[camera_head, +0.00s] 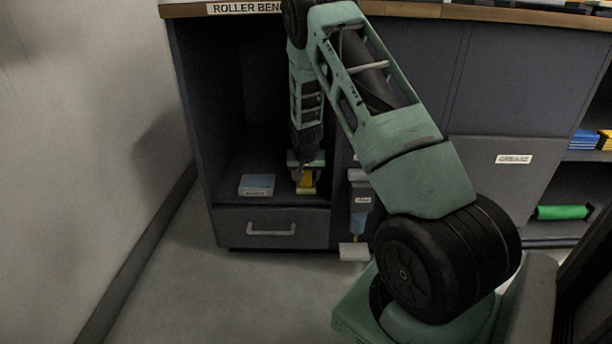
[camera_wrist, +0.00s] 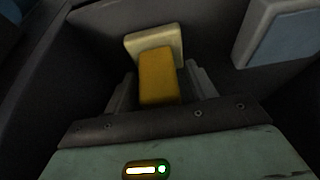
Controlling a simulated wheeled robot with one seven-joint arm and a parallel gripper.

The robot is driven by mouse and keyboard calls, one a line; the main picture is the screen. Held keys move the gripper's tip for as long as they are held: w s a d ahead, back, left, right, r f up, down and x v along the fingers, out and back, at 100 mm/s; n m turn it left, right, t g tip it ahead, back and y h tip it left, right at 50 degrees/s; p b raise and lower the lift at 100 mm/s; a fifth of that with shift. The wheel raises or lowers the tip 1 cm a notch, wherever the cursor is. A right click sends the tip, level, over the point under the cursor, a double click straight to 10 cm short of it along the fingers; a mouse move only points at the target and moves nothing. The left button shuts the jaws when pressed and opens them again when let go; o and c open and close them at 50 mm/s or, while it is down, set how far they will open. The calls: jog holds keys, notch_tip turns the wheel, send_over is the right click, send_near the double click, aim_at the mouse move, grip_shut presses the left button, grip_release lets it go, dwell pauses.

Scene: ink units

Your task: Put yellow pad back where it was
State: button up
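The yellow pad has an orange-yellow block (camera_wrist: 159,78) on a pale cream base (camera_wrist: 137,42). In the head view, the yellow pad (camera_head: 306,181) is low in the open cabinet bay, near its front edge. My gripper (camera_head: 305,165) reaches down over it from above. In the wrist view, my gripper's dark fingers (camera_wrist: 160,88) lie close along both sides of the orange-yellow block and appear shut on it. I cannot tell whether the cream base touches the bay floor.
A blue pad (camera_head: 257,185) with a pale labelled front lies left of the yellow pad, apart from it. A drawer with a handle (camera_head: 270,229) is below the bay. A blue and grey tool (camera_head: 360,198) hangs to the right. The bay's left wall (camera_head: 197,120) is close.

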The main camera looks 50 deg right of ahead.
jog(key=p+v, duration=0.7)
jog(key=v, duration=0.5)
jog(key=s+a+r+n+y, duration=0.1)
jog(key=a+r+n, duration=0.15)
jog(key=a, duration=0.75)
jog(key=s+a+r+n+y, duration=0.1)
jog(key=a+r+n+y, duration=0.15)
jog(key=a, duration=0.65)
jog(key=s+a+r+n, duration=0.15)
jog(key=a+r, duration=0.25)
jog(key=a, duration=0.6)
jog(key=s+a+r+n+g+y, duration=0.1)
jog(key=s+a+r+n, duration=0.15)
jog(key=s+a, duration=0.3)
jog(key=s+a+r+n+g, duration=0.1)
jog(key=s+a+n, duration=0.25)
jog(key=a, duration=0.25)
jog(key=s+a+r+n, duration=0.1)
jog(key=s+a+n, duration=0.1)
jog(key=s, duration=0.5)
jog(key=s+a+r+n+g, duration=0.1)
jog(key=s+a+n, duration=0.1)
jog(key=s, duration=0.6)
jog(key=shift+a+r+n, duration=0.15)
jog(key=shift+a+n, duration=0.25)
jog(key=shift+n, duration=0.05)
jog(key=shift+h, duration=0.25)
notch_tip(320, 180, up, 41)
jog(key=p, duration=4)
jog(key=shift+f, duration=0.25)
